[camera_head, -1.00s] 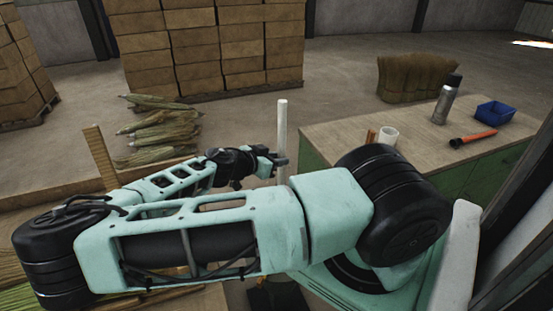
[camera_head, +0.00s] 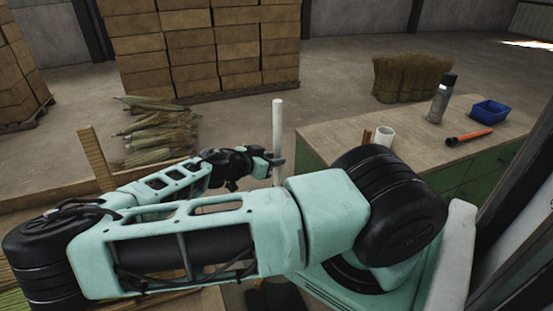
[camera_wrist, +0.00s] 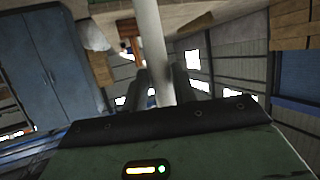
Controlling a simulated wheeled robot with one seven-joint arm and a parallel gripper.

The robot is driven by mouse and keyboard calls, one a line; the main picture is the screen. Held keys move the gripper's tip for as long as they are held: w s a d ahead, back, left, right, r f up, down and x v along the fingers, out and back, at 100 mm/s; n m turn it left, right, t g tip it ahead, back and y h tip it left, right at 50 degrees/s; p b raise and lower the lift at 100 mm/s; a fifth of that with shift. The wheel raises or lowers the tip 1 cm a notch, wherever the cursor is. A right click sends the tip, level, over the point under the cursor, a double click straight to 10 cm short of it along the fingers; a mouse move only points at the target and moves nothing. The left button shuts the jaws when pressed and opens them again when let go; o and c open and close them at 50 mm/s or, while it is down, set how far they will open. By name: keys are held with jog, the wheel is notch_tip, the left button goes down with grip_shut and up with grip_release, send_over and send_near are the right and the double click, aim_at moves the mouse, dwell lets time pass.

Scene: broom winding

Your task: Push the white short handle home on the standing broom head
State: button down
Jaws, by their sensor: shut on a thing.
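The white short handle (camera_head: 277,135) stands upright in the head view, its top rising above my gripper. My gripper (camera_head: 272,160) is shut on it, at about the middle of its visible length. In the wrist view the handle (camera_wrist: 151,50) runs down between the two dark fingers (camera_wrist: 160,92). The broom head is not clearly seen; my arm hides the handle's lower end, so I cannot tell how the two sit together.
A workbench (camera_head: 330,135) at the right bears a white cup (camera_head: 384,136), a metal flask (camera_head: 440,100), a blue bin (camera_head: 489,110) and an orange-handled tool (camera_head: 470,136). Corn husk bundles (camera_head: 158,135) lie at the left. Stacked boxes (camera_head: 210,45) and a straw bundle (camera_head: 410,78) stand behind.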

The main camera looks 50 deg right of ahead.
jog(key=shift+f+b, duration=0.6)
jog(key=shift+f, duration=0.1)
dwell(0.5)
jog(key=c, duration=1)
grip_release()
jog(key=shift+c, duration=0.2)
jog(key=b+v, duration=0.5)
jog(key=v, duration=1.2)
jog(key=shift+a, duration=0.2)
jog(key=shift+r, duration=0.1)
